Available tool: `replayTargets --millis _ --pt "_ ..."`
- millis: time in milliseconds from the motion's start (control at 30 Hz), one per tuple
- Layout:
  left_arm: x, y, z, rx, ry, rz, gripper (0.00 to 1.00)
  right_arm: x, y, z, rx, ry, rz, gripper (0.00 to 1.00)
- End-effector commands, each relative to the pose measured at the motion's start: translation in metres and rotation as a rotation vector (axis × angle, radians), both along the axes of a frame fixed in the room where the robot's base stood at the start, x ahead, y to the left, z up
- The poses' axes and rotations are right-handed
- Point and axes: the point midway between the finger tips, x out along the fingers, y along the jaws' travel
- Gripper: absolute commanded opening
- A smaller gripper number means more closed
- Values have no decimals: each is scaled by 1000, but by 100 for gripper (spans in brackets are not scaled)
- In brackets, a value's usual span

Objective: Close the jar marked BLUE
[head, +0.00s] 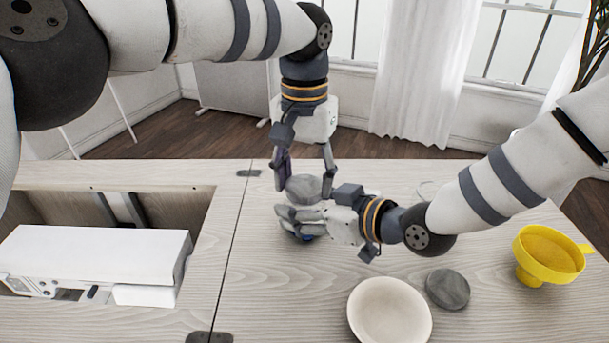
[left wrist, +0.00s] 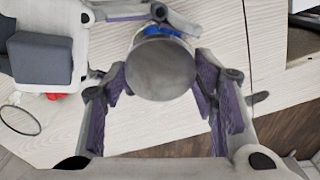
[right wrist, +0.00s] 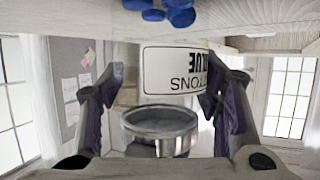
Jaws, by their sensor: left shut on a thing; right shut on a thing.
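The jar marked BLUE is clear glass with a white label (right wrist: 178,70), which reads upside down in the right wrist view. Its blue buttons (right wrist: 165,12) also show low in the head view (head: 302,238). My right gripper (head: 290,216) is shut around the jar from the right, hiding much of it. A round grey lid (head: 304,187) with a metal rim is held above the jar's mouth by my left gripper (left wrist: 160,82), which points down. The lid also shows in the right wrist view (right wrist: 160,122). I cannot tell whether it touches the jar's rim.
A second grey lid (head: 448,289) lies beside a cream bowl (head: 372,312) at the front. A yellow funnel (head: 548,252) stands at right. Another glass jar (left wrist: 20,121) is near my right arm, with red pieces close by. A white sewing machine (head: 100,255) sits in the left recess.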

Motion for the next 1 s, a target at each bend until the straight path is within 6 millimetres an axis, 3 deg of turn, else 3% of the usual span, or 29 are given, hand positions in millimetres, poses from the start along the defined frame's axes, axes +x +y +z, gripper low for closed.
replayTargets --millis 67,100,167,567,1000 --pt "0 0 -1 1 1 0 20 0 0 -1 -1 2 1 0" --pt "0 0 -1 1 1 0 62 0 0 -1 -1 2 1 0" --pt "0 0 -1 1 1 0 76 0 0 -1 -1 2 1 0" --pt "1 0 6 1 -1 1 76 0 0 -1 -1 2 1 0" --pt "1 -1 100 2 -4 3 76 0 0 -1 -1 2 1 0"
